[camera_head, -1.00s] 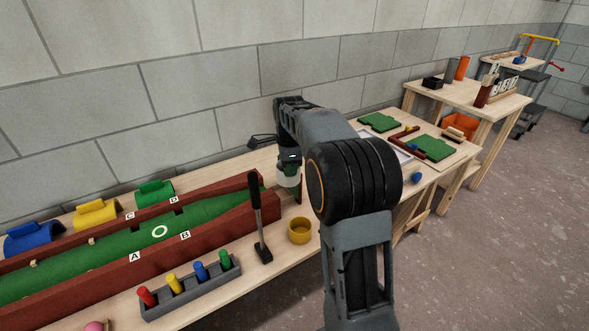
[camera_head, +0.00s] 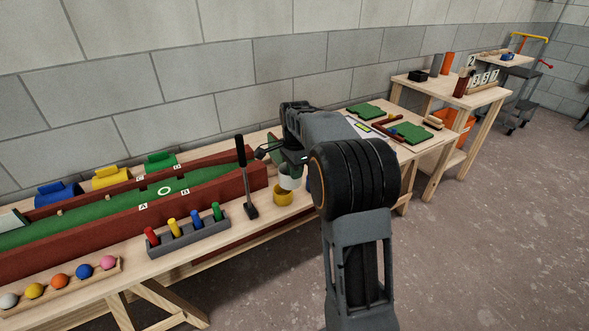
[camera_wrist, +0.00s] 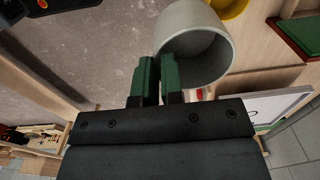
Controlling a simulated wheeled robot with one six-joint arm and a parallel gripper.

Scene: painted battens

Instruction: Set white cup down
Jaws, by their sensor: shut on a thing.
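The white cup (camera_head: 289,179) hangs from my gripper (camera_head: 290,160) at the right part of the long bench. In the wrist view the cup (camera_wrist: 198,52) shows its open mouth and pale grey inside. The green fingers of my gripper (camera_wrist: 159,70) are shut on the cup's wall at its left side. The yellow cup (camera_head: 283,197) stands on the bench just below the white cup in the head view. It also shows at the top of the wrist view (camera_wrist: 230,6). Whether the white cup touches the bench cannot be told; my arm hides part of the area.
A black-handled upright tool (camera_head: 250,210) stands left of the yellow cup. A grey rack of coloured pegs (camera_head: 188,239) and a red-walled green channel (camera_head: 120,217) lie further left. Green boards (camera_head: 413,134) lie on the bench to the right.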

